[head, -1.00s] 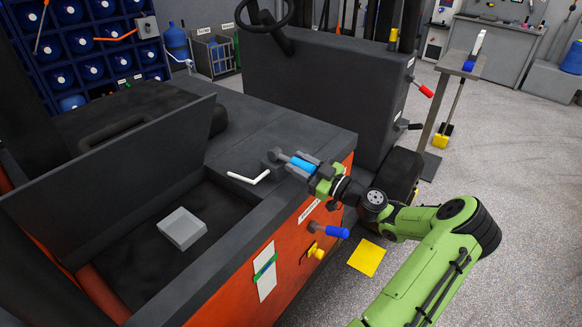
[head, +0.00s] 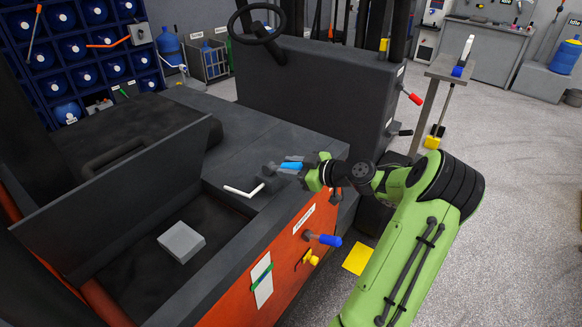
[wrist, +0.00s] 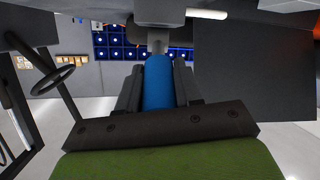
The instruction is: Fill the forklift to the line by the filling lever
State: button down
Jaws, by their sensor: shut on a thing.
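The forklift (head: 225,133) is dark grey on top with an orange side (head: 235,292). A lever with a light blue handle (head: 291,165) sits on its top edge, on a dark grey mount (head: 268,170). My gripper (head: 301,168) is shut on this handle. The wrist view shows the blue handle (wrist: 158,82) between my two dark fingers, running up to a grey shaft. A white strip gauge with a green band (head: 261,276) is on the orange side. A level inside the gauge is too small to tell.
A dark blue lever (head: 324,239) and a yellow knob (head: 310,258) stick out of the orange side below my arm. A white bent rod (head: 245,190) lies near the mount. A red-handled lever (head: 413,97) is at the right. Floor is open at the right.

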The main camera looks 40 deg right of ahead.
jog(key=shift+r, duration=0.1)
jog(key=c, duration=0.8)
grip_release()
jog(key=p+v, duration=0.1)
jog(key=v, duration=1.4)
jog(key=shift+s+d, duration=0.1)
jog(key=shift+s, duration=0.25)
